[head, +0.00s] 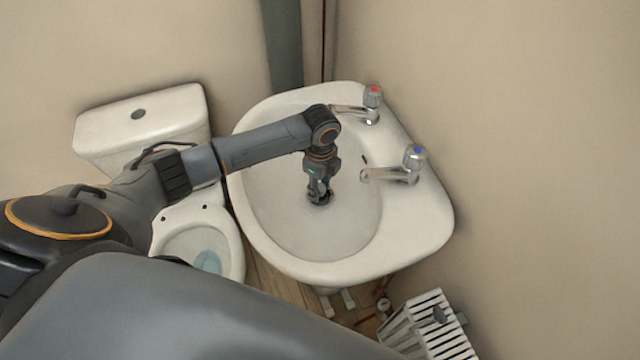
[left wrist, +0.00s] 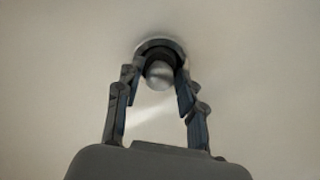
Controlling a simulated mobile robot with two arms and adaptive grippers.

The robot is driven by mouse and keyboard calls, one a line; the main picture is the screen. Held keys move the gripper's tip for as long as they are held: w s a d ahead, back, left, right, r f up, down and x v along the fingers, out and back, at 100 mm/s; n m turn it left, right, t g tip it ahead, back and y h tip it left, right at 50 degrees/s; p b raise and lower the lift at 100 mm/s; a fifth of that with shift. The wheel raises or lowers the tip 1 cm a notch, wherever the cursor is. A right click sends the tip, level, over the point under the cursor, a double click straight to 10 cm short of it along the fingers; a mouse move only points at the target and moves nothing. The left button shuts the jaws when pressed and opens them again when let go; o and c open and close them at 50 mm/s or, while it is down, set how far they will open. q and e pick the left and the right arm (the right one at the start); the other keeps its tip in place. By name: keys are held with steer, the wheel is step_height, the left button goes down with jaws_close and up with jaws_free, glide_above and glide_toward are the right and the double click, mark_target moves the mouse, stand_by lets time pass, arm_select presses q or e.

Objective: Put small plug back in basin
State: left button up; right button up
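The white basin (head: 262,232) fills the middle of the head view. My left gripper (head: 320,198) reaches straight down into its bowl, at the drain. In the left wrist view, the two fingers of my left gripper (left wrist: 160,72) stand apart on either side of a small rounded grey piece, which looks like the plug (left wrist: 160,76). It is in front of the dark drain opening with its pale metal ring (left wrist: 160,43). I cannot tell whether the fingers press on the plug or whether it is seated. In the head view the gripper hides the plug. My right gripper is not in view.
Two taps, one red-topped (head: 372,97) and one blue-topped (head: 413,158), stand on the basin's right rim, close to my left wrist. A toilet (head: 150,120) is on the left under my arm. A white radiator (head: 428,325) is at bottom right. Walls close in behind.

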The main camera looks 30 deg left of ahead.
arm_select(q)
steer(key=shift+o, duration=0.4)
steer(key=shift+r, duration=0.25)
step_height(320, 180, up, 12)
steer(key=shift+f, duration=0.25)
